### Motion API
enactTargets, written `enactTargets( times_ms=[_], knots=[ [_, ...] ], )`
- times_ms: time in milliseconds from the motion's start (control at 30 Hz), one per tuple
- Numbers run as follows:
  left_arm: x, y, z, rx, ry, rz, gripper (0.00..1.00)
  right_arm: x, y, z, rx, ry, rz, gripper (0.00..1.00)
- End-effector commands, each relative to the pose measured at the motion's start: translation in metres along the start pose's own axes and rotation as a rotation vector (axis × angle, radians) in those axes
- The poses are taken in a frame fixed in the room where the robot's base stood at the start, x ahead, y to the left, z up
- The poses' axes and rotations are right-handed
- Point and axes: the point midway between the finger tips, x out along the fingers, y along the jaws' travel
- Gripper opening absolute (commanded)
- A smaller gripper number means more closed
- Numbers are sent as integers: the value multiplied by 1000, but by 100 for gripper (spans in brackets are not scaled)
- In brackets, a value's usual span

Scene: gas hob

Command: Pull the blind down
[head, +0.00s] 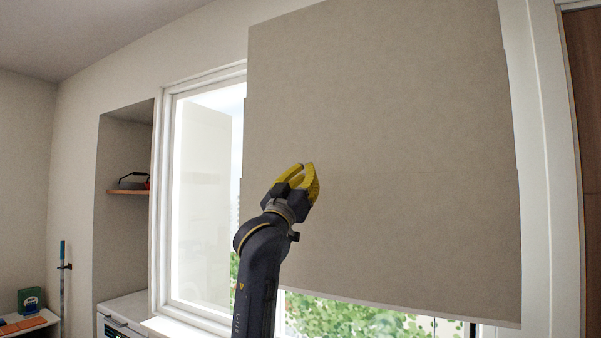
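The blind (400,150) is a large beige-grey panel hanging over the right part of the window. Its pale bottom edge (400,308) slopes down to the right, low in the picture, with a strip of glass and greenery below. My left gripper (307,166), with yellow fingers, points up in front of the blind's left part, well above that bottom edge. Its fingertips look close together, but the angle hides whether they are shut. I see nothing clearly held, and cannot tell whether it touches the blind. My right gripper is not in view.
The white-framed window (158,200) stands uncovered left of the blind. Further left is a wall recess with a wooden shelf (128,192) and a white unit (122,310) below. A wooden panel (585,100) is at the far right. The space left of my arm looks clear.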

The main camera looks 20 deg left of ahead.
Motion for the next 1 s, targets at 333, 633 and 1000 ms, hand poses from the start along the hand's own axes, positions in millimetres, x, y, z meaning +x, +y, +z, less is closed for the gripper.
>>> enactTargets(
  times_ms=[333, 633, 1000],
  knots=[
    [52, 1, 0, -2, 0, 2, 0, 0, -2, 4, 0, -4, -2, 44],
    [92, 0, -1, -3, 1, 1, 0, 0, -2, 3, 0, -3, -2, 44],
    [73, 1, 26, -2, 2, 1, 0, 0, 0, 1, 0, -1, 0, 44]
  ],
)
